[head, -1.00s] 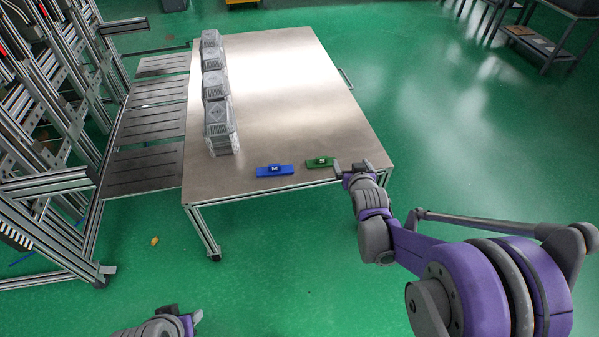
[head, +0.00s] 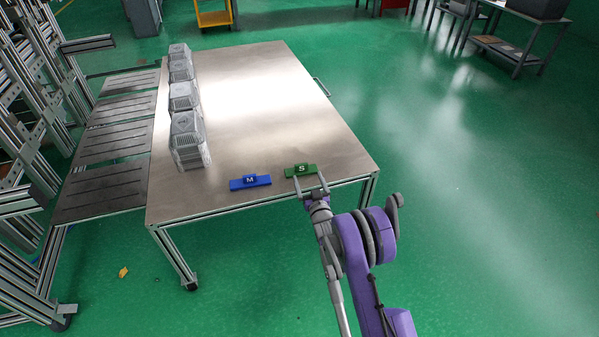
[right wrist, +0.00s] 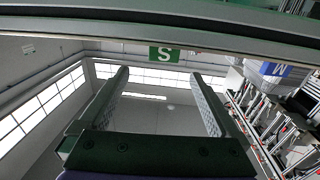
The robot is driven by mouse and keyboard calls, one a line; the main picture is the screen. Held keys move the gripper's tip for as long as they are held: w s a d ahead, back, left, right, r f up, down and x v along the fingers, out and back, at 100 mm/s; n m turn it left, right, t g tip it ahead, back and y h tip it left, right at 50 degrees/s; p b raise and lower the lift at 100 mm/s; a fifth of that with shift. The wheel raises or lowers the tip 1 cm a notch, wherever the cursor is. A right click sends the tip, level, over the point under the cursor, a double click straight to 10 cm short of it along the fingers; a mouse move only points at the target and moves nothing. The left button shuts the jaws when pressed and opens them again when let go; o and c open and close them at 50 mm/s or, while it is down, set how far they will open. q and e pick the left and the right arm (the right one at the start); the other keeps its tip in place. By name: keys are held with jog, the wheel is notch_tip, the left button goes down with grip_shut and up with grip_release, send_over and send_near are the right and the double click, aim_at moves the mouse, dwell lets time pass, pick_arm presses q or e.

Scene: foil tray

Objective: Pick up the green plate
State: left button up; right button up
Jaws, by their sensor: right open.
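The green plate (head: 291,172), marked with a white S, lies flat near the front edge of the metal table (head: 255,105). My right gripper (head: 310,179) is at the table's front edge, just in front of the plate. Its two fingers are apart and point at the plate, with nothing held between them. In the right wrist view the open fingers (right wrist: 160,74) point up the picture, and the green S face (right wrist: 165,53) shows just beyond the tips, between them. I cannot tell whether the fingers touch the plate. My left gripper is not in view.
A blue plate (head: 250,182) marked M lies just left of the green one. A row of clear foil trays (head: 186,135) stands along the table's left side. The table's middle and right are bare. Dark slatted platforms (head: 105,181) adjoin the left side.

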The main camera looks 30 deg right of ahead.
aim_at(302, 166)
jog(key=x, duration=0.4)
jog(key=b+x, duration=0.1)
jog(key=x, duration=0.1)
jog(key=shift+w+a, duration=0.1)
jog(key=shift+a, duration=0.2)
jog(key=shift+r, duration=0.1)
jog(key=c, duration=1.5)
